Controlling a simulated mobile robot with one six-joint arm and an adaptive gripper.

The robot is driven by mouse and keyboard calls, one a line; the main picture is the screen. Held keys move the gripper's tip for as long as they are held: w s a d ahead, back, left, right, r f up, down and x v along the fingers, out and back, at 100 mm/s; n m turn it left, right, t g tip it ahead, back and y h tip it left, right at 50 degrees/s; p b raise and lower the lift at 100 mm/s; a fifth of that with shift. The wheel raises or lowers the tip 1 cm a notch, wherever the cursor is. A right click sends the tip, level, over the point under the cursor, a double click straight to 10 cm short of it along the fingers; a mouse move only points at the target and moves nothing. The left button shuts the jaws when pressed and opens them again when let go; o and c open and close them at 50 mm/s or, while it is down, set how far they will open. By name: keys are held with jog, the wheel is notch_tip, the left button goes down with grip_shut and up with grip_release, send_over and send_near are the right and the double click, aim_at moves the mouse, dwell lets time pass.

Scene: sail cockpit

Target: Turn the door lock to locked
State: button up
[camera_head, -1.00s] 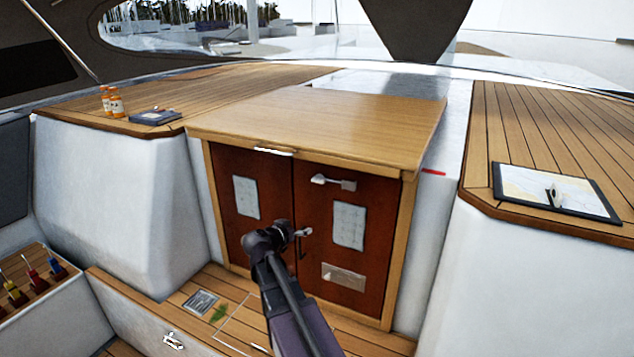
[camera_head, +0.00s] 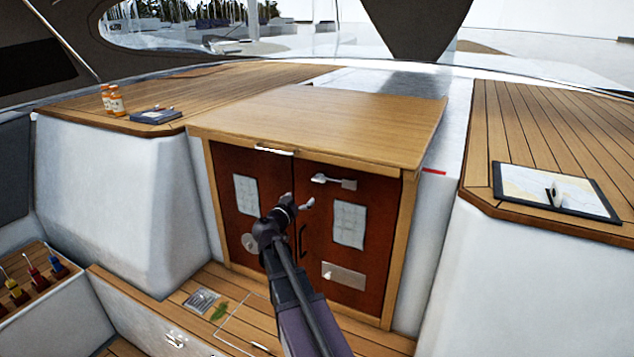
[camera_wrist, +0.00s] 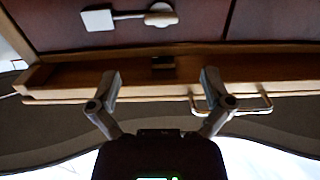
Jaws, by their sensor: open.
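The cabinet has two red-brown doors, left (camera_head: 232,165) and right (camera_head: 385,228). A silver latch with a lever and plate (camera_head: 333,182) sits high on the right door and seems to be the door lock. It also shows in the wrist view (camera_wrist: 128,18), seemingly upside down, near the door's top edge. My gripper (camera_head: 298,203) is in front of the doors near their middle seam, below and left of the latch. In the wrist view its fingers (camera_wrist: 160,80) are spread with nothing between them. I cannot tell the latch's locked state.
A wire handle (camera_head: 274,151) is at the hatch edge above the doors. A dark pull (camera_head: 302,240), a round fitting (camera_head: 250,243) and a plate (camera_head: 345,277) are lower on the doors. A chart board (camera_head: 556,192) lies right; bottles (camera_head: 116,102) stand left.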

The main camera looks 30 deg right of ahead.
aim_at(318, 181)
jog(key=x, duration=1.3)
jog(key=shift+w+d, duration=0.15)
jog(key=shift+d, duration=0.15)
